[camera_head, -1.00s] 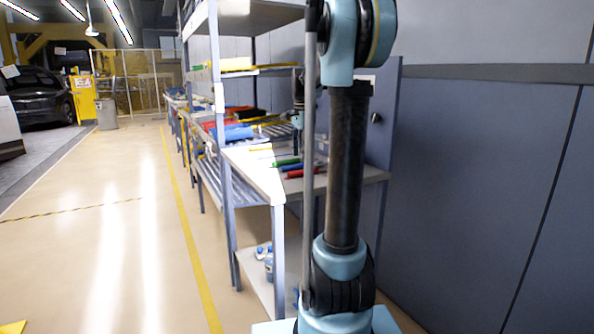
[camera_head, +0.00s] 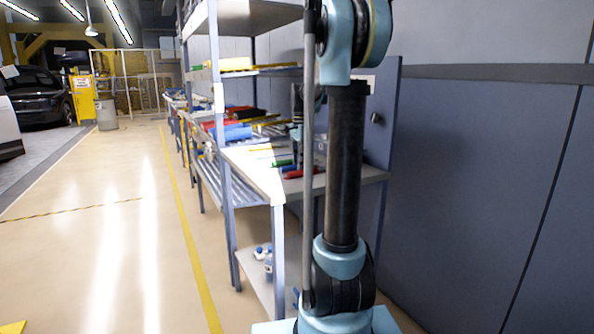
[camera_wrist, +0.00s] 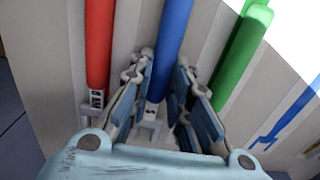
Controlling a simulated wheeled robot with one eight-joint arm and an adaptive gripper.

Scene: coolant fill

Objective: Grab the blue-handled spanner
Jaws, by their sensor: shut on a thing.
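The blue-handled spanner (camera_wrist: 173,32) is in the middle of the wrist view, its handle running up out of the frame. My gripper (camera_wrist: 163,78) has one finger on each side of the handle and is shut on it. The spanner's lower end between the fingers is partly hidden. In the head view the spanner cannot be made out, and my arm hides much of the gripper area above the bench.
A red handle (camera_wrist: 99,45) lies left of the spanner and a green handle (camera_wrist: 238,55) right of it, both close to my fingers. A flat blue shape (camera_wrist: 290,118) lies farther right. The workbench (camera_head: 250,168) stands beside a grey wall (camera_head: 480,190). The aisle floor (camera_head: 110,230) is clear.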

